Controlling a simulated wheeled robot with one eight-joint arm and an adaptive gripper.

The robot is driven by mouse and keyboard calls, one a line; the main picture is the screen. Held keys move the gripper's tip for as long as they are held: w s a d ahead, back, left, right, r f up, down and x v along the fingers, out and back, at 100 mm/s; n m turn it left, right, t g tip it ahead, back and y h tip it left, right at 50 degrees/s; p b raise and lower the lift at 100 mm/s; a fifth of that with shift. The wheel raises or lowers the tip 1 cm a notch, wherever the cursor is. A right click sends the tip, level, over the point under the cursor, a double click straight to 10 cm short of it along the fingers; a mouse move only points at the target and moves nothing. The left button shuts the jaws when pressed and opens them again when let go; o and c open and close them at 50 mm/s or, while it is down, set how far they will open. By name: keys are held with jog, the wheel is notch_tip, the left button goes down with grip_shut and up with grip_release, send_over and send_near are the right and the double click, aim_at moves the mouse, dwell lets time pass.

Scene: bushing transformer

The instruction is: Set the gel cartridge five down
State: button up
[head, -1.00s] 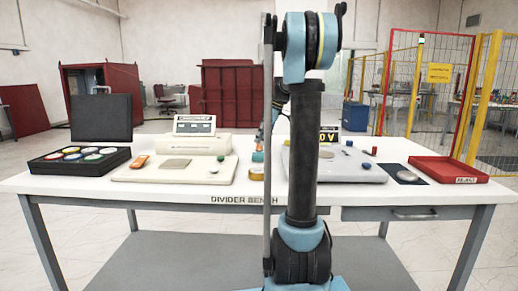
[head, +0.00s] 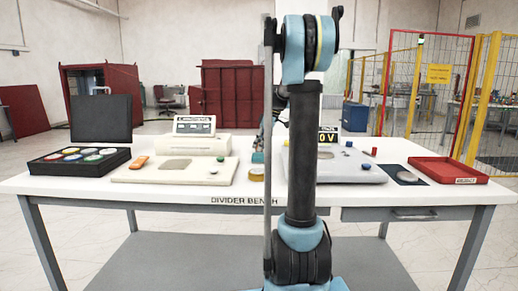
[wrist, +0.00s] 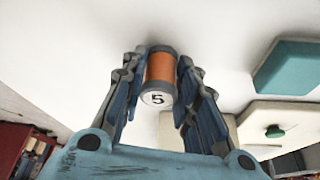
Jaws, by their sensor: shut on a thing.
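The gel cartridge five is an orange cylinder with dark end rims and a white end face marked 5. It shows in the wrist view (wrist: 161,70) between the fingers. My gripper (wrist: 160,88) is shut on it from both sides, with the white bench top behind it. A dark shadow lies close to its far end; I cannot tell whether it touches the bench.
A cream instrument panel (head: 135,175) with a green knob lies left of my gripper, and a grey panel (head: 350,170) lies right. A black case (head: 80,165) of coloured discs stands far left. A red tray (head: 450,170) is far right. A small amber thing (head: 257,174) sits near the front edge.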

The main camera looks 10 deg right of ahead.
jog(key=shift+r, duration=0.1)
grip_shut()
notch_tip(320, 180, up, 10)
jog(key=shift+f, duration=0.1)
